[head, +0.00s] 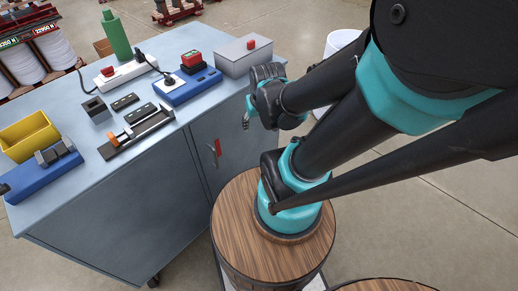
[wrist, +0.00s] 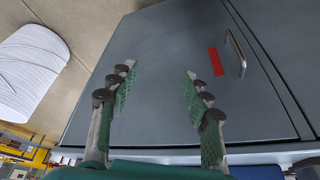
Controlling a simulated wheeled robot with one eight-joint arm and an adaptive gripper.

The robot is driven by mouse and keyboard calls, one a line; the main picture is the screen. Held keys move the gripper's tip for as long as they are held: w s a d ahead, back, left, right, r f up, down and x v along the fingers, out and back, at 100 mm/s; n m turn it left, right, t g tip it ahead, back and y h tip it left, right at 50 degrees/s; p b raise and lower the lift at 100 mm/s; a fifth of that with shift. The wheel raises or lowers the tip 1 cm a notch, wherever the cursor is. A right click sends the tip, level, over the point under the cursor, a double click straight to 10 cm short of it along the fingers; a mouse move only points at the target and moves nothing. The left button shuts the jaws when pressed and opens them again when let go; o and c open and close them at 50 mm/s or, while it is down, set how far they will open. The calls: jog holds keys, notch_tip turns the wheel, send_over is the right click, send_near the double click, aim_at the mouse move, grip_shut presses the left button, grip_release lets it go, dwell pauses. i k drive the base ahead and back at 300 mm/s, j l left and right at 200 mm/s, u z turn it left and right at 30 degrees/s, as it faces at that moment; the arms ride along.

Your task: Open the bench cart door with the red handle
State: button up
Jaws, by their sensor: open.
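The grey bench cart (head: 110,205) stands at left in the head view, its door (head: 240,135) shut on the near right face. A red strip (head: 218,147) sits beside a metal bar handle on that door. In the wrist view the door (wrist: 150,40) fills the middle, with the red strip (wrist: 216,61) and the metal handle (wrist: 236,52) right of the fingertips. My gripper (wrist: 160,70) is open and empty, its fingers spread and pointing at the door face, apart from the handle. In the head view my gripper (head: 250,112) is partly hidden by my arm.
The cart top holds a yellow bin (head: 28,135), a green cylinder (head: 116,38), blue fixtures and a grey box (head: 244,56). A white ribbed container (wrist: 32,70) is at left in the wrist view.

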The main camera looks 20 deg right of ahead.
aim_at(224, 151)
jog(key=k+l+z, duration=0.1)
jog(key=k, duration=0.35)
jog(key=k+l, duration=0.15)
jog(key=k, duration=0.25)
jog(key=z, duration=0.05)
